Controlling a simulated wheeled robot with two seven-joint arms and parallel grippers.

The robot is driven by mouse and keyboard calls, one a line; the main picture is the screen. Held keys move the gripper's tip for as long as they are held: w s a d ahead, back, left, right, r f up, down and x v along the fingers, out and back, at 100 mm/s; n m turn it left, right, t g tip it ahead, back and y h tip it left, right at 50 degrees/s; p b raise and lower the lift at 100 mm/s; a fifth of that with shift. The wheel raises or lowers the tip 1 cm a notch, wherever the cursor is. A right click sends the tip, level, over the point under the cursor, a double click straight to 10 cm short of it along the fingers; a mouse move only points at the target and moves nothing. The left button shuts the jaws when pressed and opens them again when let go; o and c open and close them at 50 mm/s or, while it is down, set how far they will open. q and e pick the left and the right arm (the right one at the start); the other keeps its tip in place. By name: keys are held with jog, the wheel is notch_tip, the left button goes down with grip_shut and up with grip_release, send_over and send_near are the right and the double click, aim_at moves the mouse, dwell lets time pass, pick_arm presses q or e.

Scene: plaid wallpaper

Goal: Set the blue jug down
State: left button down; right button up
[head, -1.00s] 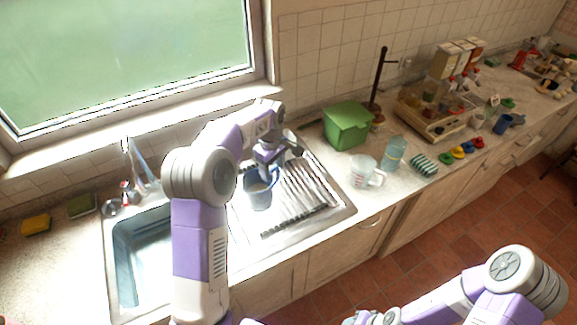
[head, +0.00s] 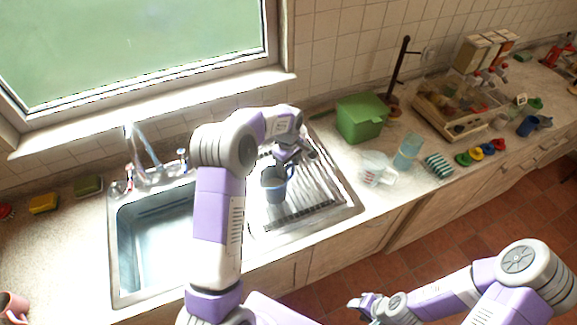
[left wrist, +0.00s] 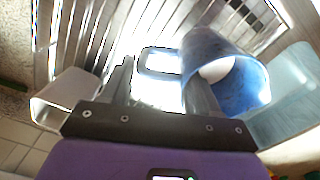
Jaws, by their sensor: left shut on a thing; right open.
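The blue jug (head: 273,188) is over the ribbed steel drainboard (head: 322,205) to the right of the sink. It looks roughly upright in the head view; I cannot tell whether its base touches the metal. My left gripper (head: 287,160) is shut on the jug at its handle side. In the left wrist view the jug (left wrist: 228,78) lies beside the right finger, its handle shows between the fingers (left wrist: 160,88), and something pale and round shows inside its mouth. My right gripper (head: 362,303) is open and empty, low in front of the cabinets.
The sink basin (head: 158,240) is left of the drainboard, with a faucet (head: 146,155) behind. A clear measuring cup (head: 376,169), a light-blue tumbler (head: 408,151) and a green box (head: 360,117) stand to the right. The drainboard's right part is clear.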

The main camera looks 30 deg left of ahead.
pick_arm(q)
jog(key=shift+w+f, duration=0.1)
jog(key=shift+f, duration=0.55)
jog(key=shift+c, duration=1.3)
grip_release()
notch_tip(320, 180, up, 12)
